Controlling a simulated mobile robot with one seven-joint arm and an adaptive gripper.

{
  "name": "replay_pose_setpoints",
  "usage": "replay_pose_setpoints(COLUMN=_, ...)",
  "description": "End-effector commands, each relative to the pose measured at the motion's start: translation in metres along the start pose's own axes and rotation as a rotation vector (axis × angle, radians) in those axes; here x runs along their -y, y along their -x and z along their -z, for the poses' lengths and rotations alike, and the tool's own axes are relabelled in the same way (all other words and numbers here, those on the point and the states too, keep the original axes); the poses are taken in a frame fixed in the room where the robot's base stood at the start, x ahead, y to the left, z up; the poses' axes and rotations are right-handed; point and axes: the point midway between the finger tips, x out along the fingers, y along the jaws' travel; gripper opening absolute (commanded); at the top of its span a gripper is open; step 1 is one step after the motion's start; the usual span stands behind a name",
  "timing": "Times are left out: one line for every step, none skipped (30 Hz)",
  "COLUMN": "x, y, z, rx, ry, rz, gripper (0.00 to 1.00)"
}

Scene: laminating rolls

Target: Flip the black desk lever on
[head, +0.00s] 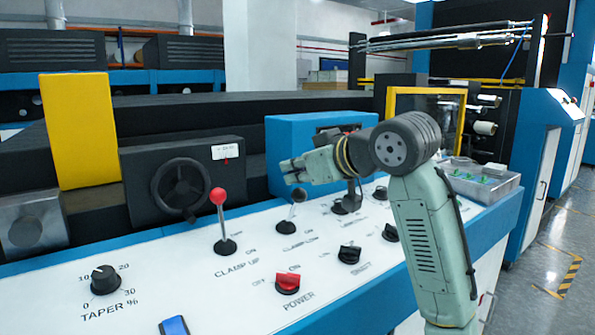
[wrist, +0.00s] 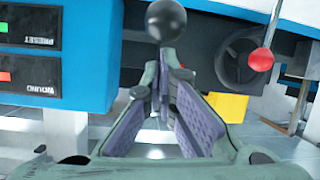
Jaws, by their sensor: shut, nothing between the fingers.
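A black-knobbed lever (head: 298,196) stands on the white desk panel above the CLAMP LOW label. Its short stem leans a little to the right from a round black base. My gripper (head: 288,172) reaches in from the right and is above the lever's knob in the head view. In the wrist view the black knob (wrist: 166,20) shows large, just beyond my fingertips (wrist: 163,76). The fingers are shut with nothing between them. I cannot tell whether they touch the lever; its stem is mostly hidden behind them in the wrist view.
A red-knobbed lever (head: 218,197) stands to the left; its knob shows in the wrist view (wrist: 261,60). A red POWER knob (head: 288,284) and a black knob (head: 349,254) sit nearer. A blue box (head: 290,150) stands behind. A grey tray (head: 483,184) lies at the right end.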

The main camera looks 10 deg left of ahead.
Motion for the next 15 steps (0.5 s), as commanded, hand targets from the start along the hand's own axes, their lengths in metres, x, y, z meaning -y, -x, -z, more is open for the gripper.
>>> replay_pose_setpoints(x=-0.001, y=-0.002, z=0.013, rx=0.000, ry=-0.001, rz=0.001, gripper=0.00)
replay_pose_setpoints(x=-0.002, y=-0.004, z=0.018, rx=0.000, ry=-0.001, rz=0.001, gripper=0.00)
replay_pose_setpoints(x=-0.002, y=-0.007, z=0.025, rx=0.000, ry=-0.001, rz=0.002, gripper=0.00)
replay_pose_setpoints(x=-0.003, y=-0.010, z=0.031, rx=-0.001, ry=-0.001, rz=0.002, gripper=0.00)
replay_pose_setpoints(x=-0.004, y=-0.013, z=0.036, rx=-0.001, ry=0.000, rz=0.001, gripper=0.00)
replay_pose_setpoints(x=-0.005, y=-0.006, z=0.031, rx=-0.004, ry=0.000, rz=-0.005, gripper=0.00)
replay_pose_setpoints(x=-0.005, y=0.002, z=0.029, rx=-0.003, ry=0.001, rz=-0.007, gripper=0.00)
replay_pose_setpoints(x=-0.005, y=0.009, z=0.030, rx=-0.005, ry=0.001, rz=-0.006, gripper=0.00)
replay_pose_setpoints(x=-0.005, y=0.019, z=0.032, rx=-0.003, ry=0.001, rz=-0.006, gripper=0.00)
replay_pose_setpoints(x=-0.005, y=0.026, z=0.034, rx=-0.004, ry=0.001, rz=-0.006, gripper=0.00)
replay_pose_setpoints(x=-0.005, y=0.032, z=0.034, rx=-0.002, ry=0.001, rz=-0.005, gripper=0.00)
replay_pose_setpoints(x=-0.005, y=0.041, z=0.036, rx=-0.003, ry=0.001, rz=-0.005, gripper=0.00)
replay_pose_setpoints(x=-0.005, y=0.047, z=0.037, rx=-0.002, ry=0.001, rz=-0.006, gripper=0.00)
replay_pose_setpoints(x=-0.005, y=0.052, z=0.038, rx=-0.002, ry=0.001, rz=-0.005, gripper=0.00)
replay_pose_setpoints(x=-0.005, y=0.059, z=0.039, rx=-0.002, ry=0.001, rz=-0.004, gripper=0.00)
